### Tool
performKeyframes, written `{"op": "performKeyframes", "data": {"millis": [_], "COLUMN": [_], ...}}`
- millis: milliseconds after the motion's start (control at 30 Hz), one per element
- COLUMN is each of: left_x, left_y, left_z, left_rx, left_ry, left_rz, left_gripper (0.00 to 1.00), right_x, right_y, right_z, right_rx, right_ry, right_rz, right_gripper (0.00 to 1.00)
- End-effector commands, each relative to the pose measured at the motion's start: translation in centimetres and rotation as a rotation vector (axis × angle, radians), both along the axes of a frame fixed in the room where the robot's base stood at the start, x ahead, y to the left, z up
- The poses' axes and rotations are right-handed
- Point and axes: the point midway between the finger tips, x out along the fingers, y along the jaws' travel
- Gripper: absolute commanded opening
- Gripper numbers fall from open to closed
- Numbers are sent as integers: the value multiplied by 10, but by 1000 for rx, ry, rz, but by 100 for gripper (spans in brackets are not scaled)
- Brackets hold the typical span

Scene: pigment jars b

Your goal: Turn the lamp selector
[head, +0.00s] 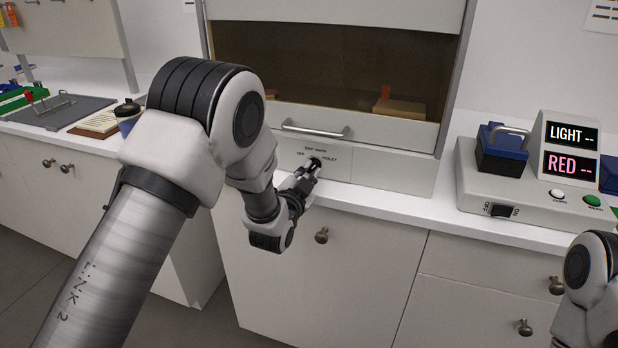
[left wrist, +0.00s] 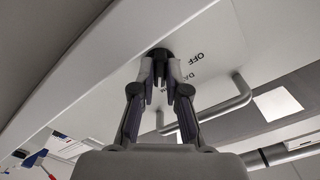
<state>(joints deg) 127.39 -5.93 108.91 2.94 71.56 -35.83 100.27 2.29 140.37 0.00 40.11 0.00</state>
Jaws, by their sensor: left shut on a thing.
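The lamp selector (head: 317,161) is a small black knob on the pale panel under the cabinet's sash. Labels are printed around it; OFF is on its left and VIOLET on its right in the head view. My left gripper (head: 309,171) reaches it from the front and is shut on it. In the left wrist view both fingertips (left wrist: 160,72) flank the dark knob (left wrist: 160,53). The fingers hide much of the knob, so I cannot tell which label it points to. My right gripper is out of view; only part of that arm shows at the lower right.
A metal bar handle (head: 315,131) sits just above the selector on the sash (head: 400,130). A meter box (head: 520,205) with LIGHT and RED displays stands on the counter at right. A blue cup (head: 127,117) and a grey tray (head: 75,118) are at left.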

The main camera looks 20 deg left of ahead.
Motion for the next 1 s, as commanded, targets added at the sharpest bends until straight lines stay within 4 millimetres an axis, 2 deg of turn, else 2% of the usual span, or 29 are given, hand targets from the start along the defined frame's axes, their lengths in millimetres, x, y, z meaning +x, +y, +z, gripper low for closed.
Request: {"op": "performKeyframes", "data": {"millis": [433, 1000], "left_x": [-1, -1], "left_y": [0, 0], "left_z": [-3, -2], "left_rx": [306, 377], "left_ry": [-6, -8], "left_rz": [-2, -3], "left_gripper": [0, 0], "right_x": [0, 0], "right_y": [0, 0], "right_z": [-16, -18], "right_rx": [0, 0], "right_ry": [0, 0], "right_rz": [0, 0], "right_gripper": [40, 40]}}
